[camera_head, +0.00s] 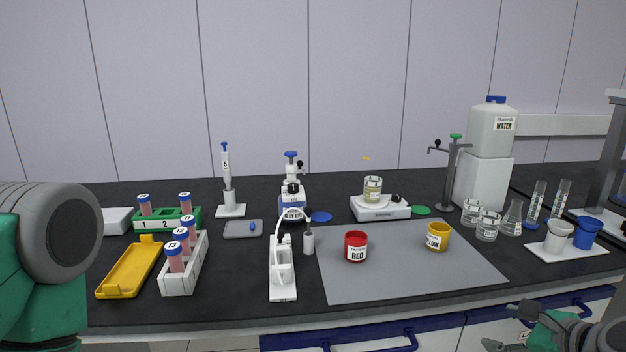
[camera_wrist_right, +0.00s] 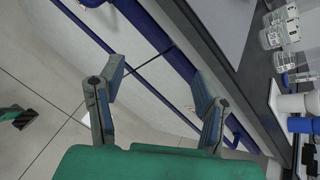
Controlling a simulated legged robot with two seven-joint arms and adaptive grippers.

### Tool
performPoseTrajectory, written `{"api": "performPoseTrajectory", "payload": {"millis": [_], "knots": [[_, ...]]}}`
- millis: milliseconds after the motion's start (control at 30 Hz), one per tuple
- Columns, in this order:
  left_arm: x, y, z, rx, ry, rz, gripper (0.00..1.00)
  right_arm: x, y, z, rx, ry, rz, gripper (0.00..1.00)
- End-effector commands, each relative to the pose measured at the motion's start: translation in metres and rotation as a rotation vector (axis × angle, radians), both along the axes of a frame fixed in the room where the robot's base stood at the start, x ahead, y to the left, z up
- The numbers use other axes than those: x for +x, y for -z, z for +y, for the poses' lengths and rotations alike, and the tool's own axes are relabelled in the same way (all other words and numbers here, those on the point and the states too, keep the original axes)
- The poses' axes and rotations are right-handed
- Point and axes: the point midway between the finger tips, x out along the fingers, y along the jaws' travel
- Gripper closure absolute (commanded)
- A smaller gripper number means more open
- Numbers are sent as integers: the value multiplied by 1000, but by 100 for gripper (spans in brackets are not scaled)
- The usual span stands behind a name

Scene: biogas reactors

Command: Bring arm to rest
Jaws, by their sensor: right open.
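My right gripper (camera_head: 508,328) is at the lower right of the head view, in front of the bench edge and below the worktop. In the right wrist view my right gripper (camera_wrist_right: 158,80) has its two fingers spread apart with nothing between them. Behind the fingers are the white cabinet front, blue rails and the floor. My left arm fills the left edge of the head view as a grey joint and green link.
The dark bench (camera_head: 340,314) holds a grey mat (camera_head: 400,282) with a red jar (camera_head: 356,247) and a yellow jar (camera_head: 437,237). Tube racks (camera_head: 183,279) and a yellow tray (camera_head: 130,268) stand at left. Glassware and a white tray (camera_head: 566,252) with cups stand right, above my right gripper.

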Motion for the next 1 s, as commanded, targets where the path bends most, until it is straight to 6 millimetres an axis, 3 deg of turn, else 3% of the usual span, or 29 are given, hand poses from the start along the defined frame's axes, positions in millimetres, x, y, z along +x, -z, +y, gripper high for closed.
{"api": "performPoseTrajectory", "payload": {"millis": [167,267,400,600,700,800,1000], "knots": [[0,0,0,0,0,1,60,-27,45,19,-288,-244,86,41],[0,0,0,0,0,1,60,-53,79,32,-499,-465,146,41],[0,0,0,0,0,1,60,-108,133,51,-821,-907,222,41],[0,0,0,0,0,1,60,-194,192,69,-1140,-1601,233,41],[0,0,0,0,0,1,60,-229,208,73,-1216,-1879,197,41],[0,0,0,0,0,1,60,-251,217,76,-1255,-2068,157,41],[0,0,0,0,0,1,60,-265,222,78,-1276,-2191,121,41]]}}
